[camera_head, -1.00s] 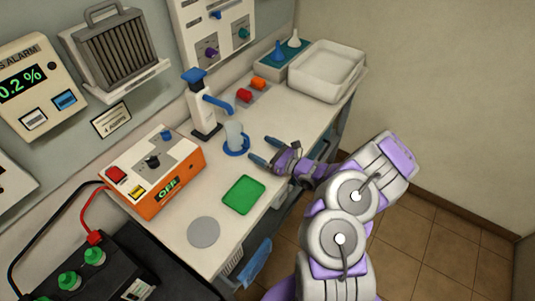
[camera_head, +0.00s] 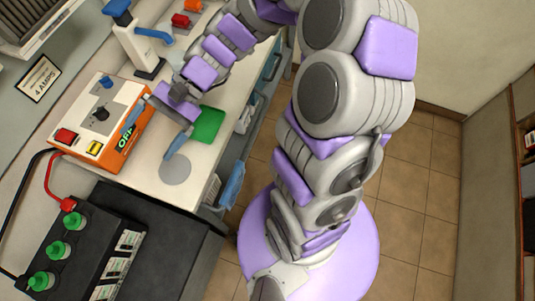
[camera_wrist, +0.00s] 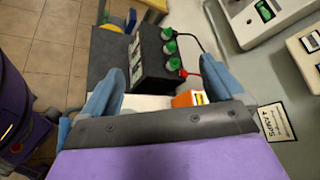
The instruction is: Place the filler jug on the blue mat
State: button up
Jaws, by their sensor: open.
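My gripper (camera_head: 156,131) is open over the bench, its blue fingers apart beside the orange box and near the green mat (camera_head: 208,125). In the wrist view, my gripper (camera_wrist: 162,55) has nothing between its fingers. The filler jug is not visible now; my arm covers the spot beside the white dispenser (camera_head: 137,50) where a pale jug-like vessel showed earlier. That vessel had a blue ring or base around its foot; I cannot tell whether this is the blue mat. No blue mat is clear in either current view.
An orange charger box (camera_head: 120,152) stands left of my gripper. A grey disc (camera_head: 175,171) lies on the bench front. A black battery (camera_head: 85,250) with green caps is at the lower left. Open tiled floor (camera_head: 410,210) lies to the right.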

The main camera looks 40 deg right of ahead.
jog(key=s+d+n+g+h, duration=0.1)
jog(key=s+d+n+h, duration=0.4)
jog(key=s, duration=0.5)
jog(key=s+d+n+t+h, duration=0.1)
jog(key=s+d+t+h, duration=0.1)
jog(key=s+d+h, duration=0.6)
jog(key=d, duration=0.4)
jog(key=shift+f+n, duration=0.25)
jog(key=shift+n, duration=0.05)
